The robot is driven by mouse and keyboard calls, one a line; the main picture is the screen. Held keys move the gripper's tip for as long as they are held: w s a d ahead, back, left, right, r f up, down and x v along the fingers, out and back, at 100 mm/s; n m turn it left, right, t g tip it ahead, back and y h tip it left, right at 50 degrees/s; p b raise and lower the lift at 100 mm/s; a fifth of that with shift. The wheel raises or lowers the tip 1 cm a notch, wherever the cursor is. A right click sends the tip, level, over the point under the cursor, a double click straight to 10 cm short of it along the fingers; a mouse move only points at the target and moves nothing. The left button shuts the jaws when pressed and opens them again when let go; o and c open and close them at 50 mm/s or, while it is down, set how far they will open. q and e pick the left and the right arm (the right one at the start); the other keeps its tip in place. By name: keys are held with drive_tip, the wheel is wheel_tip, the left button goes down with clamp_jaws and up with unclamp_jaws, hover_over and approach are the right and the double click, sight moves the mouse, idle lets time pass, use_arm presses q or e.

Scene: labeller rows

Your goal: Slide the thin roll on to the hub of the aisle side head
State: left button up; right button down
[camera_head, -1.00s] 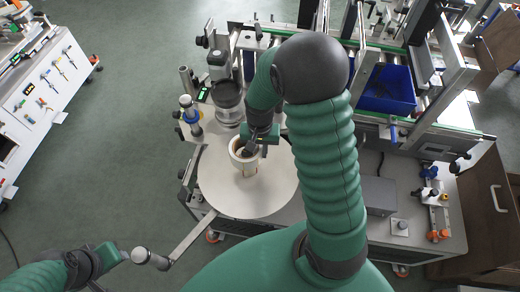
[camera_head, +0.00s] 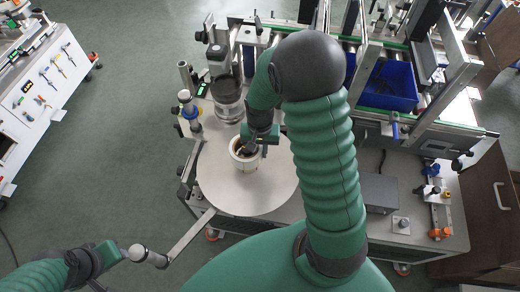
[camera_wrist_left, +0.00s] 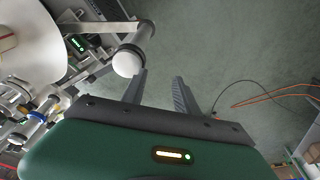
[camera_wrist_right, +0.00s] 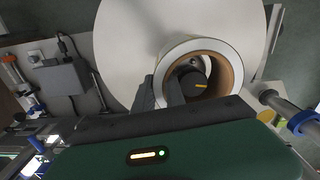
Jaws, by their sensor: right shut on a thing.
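The thin roll (camera_head: 244,168), a white ring with a brown core, is over the large pale disc (camera_head: 275,182). In the right wrist view the roll (camera_wrist_right: 232,58) surrounds a dark hub (camera_wrist_right: 192,84) with a yellow mark, which shows inside its core. How far down the hub the roll sits I cannot tell. My right gripper (camera_head: 251,146) is shut on the roll's wall, and its fingers (camera_wrist_right: 162,88) hide part of the rim. My left gripper (camera_wrist_left: 160,80) is open and empty, close to the white round knob (camera_wrist_left: 127,62) on a lever.
A dark cylindrical unit (camera_head: 228,100) and a post with a blue ring (camera_head: 189,108) stand behind the disc. A grey box (camera_head: 381,194) is on the bench at right. A blue bin (camera_head: 388,88) is at the back.

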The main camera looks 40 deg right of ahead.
drive_tip(key=shift+f, duration=0.2)
drive_tip(key=shift+r, duration=0.1)
drive_tip(key=shift+r+p, duration=3)
drive_tip(key=shift+r, duration=0.25)
drive_tip(key=shift+d, duration=0.25)
drive_tip(key=shift+f+b, duration=2.35)
drive_tip(key=shift+f, duration=1.25)
